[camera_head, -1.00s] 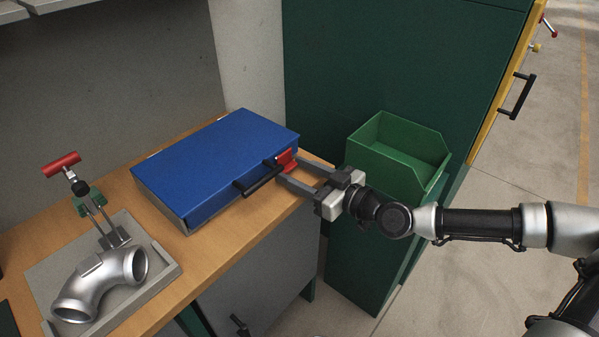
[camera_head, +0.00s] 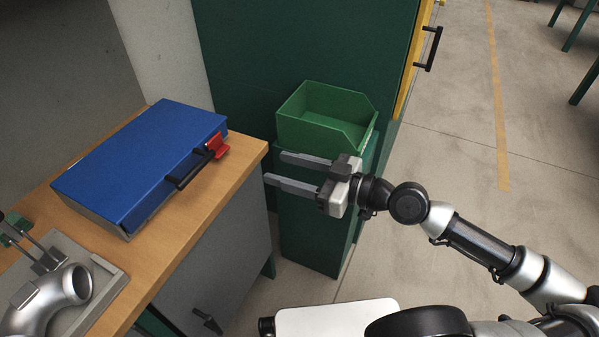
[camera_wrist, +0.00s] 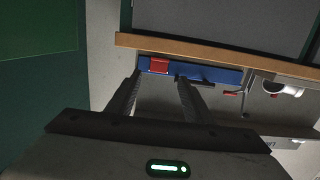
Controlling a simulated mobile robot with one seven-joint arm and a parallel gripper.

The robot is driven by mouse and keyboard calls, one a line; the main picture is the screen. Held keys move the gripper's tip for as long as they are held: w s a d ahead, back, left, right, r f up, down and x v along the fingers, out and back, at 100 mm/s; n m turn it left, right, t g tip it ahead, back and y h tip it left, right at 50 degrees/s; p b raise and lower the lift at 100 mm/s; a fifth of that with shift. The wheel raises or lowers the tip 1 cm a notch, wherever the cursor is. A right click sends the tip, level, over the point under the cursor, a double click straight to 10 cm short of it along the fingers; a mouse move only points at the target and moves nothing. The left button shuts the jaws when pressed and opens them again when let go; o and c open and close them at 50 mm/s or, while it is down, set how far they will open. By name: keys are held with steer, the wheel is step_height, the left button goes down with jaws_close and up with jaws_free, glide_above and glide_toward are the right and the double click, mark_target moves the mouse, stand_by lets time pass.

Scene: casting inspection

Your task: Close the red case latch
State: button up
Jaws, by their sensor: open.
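The blue case (camera_head: 146,165) lies closed on the wooden bench, with a black handle (camera_head: 189,170) on its front side. The red latch (camera_head: 217,146) sits on the case's front near its right corner, right of the handle. In the wrist view the blue case (camera_wrist: 220,75) shows beyond the fingers, with the red latch (camera_wrist: 159,65) above the gap between them. My gripper (camera_head: 274,168) is open and empty, to the right of the bench edge, apart from the latch, its fingers pointing left. I cannot tell whether the latch is fully seated.
A green open bin (camera_head: 328,115) on a green stand is just behind my gripper. A grey fixture (camera_head: 105,290) with a silver pipe elbow (camera_head: 45,300) is at the bench's left front. A green cabinet (camera_head: 245,60) stands behind. Floor to the right is clear.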

steer(key=shift+v, duration=1.55)
